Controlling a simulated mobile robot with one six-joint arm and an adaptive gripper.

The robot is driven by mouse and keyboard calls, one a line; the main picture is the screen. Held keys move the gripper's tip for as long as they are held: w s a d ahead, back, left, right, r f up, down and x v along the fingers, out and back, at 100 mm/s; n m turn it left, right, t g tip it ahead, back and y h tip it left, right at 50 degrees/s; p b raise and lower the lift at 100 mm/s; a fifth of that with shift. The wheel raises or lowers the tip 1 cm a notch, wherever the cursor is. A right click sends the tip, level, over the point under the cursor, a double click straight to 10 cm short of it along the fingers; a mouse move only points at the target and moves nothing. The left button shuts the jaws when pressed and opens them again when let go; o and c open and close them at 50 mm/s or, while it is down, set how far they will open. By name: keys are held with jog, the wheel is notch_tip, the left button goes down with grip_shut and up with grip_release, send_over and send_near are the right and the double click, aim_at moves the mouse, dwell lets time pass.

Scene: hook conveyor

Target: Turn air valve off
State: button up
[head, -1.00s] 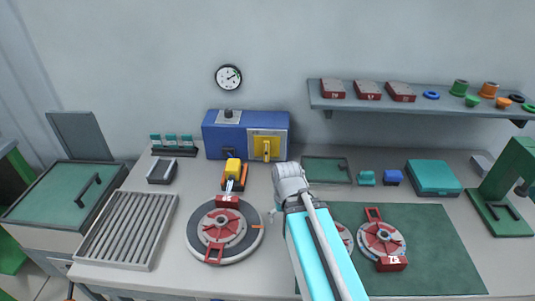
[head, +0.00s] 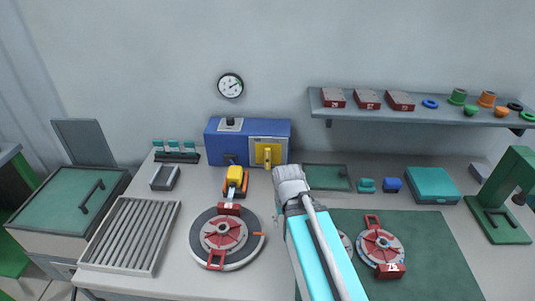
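A blue box (head: 227,150) stands at the back of the bench with a yellow panel (head: 283,143) and a yellow handle (head: 267,156) on its front. I cannot tell for sure whether this handle is the air valve. A round dial gauge (head: 230,86) hangs on the wall above the box. My arm reaches in from the bottom, its light grey wrist just right of and in front of the box. My gripper itself is not visible, so its opening and any contact are hidden.
A yellow-orange device (head: 236,180) stands before the box, behind a round turntable (head: 240,258) bearing a red fixture. A slatted tray (head: 120,240) lies left. A green mat (head: 435,245) with another red fixture lies right. A wall shelf (head: 345,112) holds red blocks and small parts.

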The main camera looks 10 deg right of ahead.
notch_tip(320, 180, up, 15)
jog(key=p, duration=1.3)
jog(key=shift+p, duration=0.3)
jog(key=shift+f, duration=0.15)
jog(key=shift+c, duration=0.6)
